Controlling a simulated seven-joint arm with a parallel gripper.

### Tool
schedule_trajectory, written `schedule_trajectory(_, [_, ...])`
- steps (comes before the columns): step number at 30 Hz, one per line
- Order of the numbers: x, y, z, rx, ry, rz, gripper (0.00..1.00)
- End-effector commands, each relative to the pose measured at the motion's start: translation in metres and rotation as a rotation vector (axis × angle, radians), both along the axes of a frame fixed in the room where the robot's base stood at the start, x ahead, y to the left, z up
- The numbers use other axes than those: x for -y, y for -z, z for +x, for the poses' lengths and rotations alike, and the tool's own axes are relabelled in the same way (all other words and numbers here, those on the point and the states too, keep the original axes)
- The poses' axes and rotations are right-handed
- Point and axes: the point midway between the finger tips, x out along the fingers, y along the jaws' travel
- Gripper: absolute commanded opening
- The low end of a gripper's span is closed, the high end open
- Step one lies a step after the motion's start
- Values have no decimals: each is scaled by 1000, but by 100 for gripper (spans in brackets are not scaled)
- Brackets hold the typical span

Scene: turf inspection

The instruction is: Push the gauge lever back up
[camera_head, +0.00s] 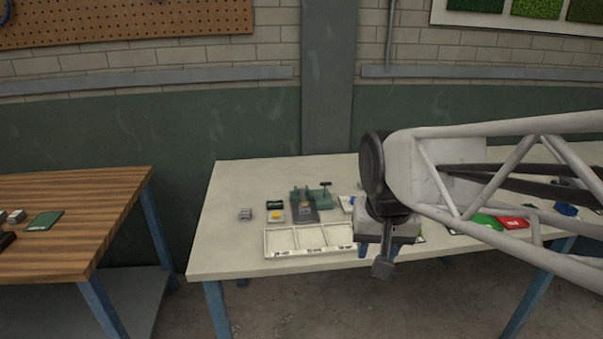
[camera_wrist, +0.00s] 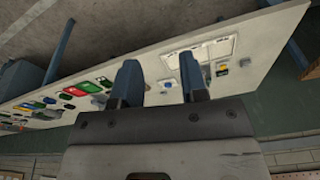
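A small green and dark grey gauge (camera_head: 304,204) stands on the white table, left of my arm in the head view. A black T-shaped handle (camera_head: 325,185) sticks up at its right rear. The lever's exact position is too small to tell. My gripper (camera_head: 382,268) points down near the table's front edge, to the right of the gauge and apart from it. In the wrist view my gripper (camera_wrist: 160,78) has its two fingers spread with nothing held between them. I cannot make out the gauge lever in the wrist view.
A white three-compartment tray (camera_head: 308,254) lies in front of the gauge. A yellow-topped item (camera_head: 276,215), a green box (camera_head: 274,205) and a grey block (camera_head: 245,214) sit to its left. Red (camera_head: 511,223) and green packets lie behind my arm. A wooden table (camera_head: 90,210) stands left.

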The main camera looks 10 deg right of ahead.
Motion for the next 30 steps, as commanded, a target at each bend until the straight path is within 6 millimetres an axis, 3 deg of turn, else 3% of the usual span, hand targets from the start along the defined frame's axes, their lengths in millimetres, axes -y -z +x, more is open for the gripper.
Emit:
schedule_trajectory(15, [6,-25,121,-55,276,47,40])
schedule_trajectory(30, [13,-23,241,-104,545,78,40])
